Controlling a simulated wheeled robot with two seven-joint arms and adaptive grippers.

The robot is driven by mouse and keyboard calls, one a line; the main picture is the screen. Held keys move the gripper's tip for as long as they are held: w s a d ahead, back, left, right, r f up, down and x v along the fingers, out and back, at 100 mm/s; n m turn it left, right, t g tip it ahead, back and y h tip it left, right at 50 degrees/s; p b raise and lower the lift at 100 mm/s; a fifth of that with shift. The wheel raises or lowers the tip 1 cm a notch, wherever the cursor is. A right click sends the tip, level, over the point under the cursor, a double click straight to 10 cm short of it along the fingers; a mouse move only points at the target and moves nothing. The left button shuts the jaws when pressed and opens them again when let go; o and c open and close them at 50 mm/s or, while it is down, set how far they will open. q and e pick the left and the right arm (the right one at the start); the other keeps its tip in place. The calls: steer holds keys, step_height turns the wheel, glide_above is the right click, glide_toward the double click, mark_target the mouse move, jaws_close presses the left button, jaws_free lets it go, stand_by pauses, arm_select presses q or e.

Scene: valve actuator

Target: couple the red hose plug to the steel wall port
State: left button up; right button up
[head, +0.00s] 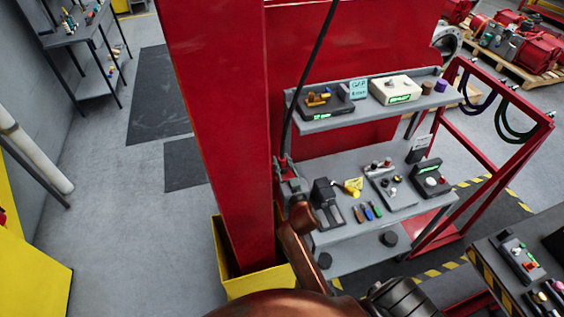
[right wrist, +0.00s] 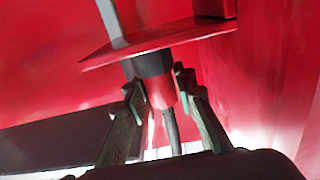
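The red hose plug (right wrist: 162,94) shows in the right wrist view, below a dark collar and a thin red plate (right wrist: 150,45). My right gripper (right wrist: 160,92) has one finger on each side of the plug. The fingertips are very close to it, but I cannot tell whether they press on it. In the head view my right gripper (head: 287,172) is beside the red column, where the black hose (head: 314,60) comes down; the plug is too small there to make out clearly. My left gripper is not in view. I cannot make out the steel wall port.
A thick red column (head: 220,110) stands in a yellow base (head: 255,284) left of my right arm. A grey two-level bench (head: 325,255) with instruments is close on the right. A red hose rack (head: 500,165) stands beyond it. Open floor lies at left.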

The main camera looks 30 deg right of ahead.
jaws_close()
steer(key=shift+r, duration=0.15)
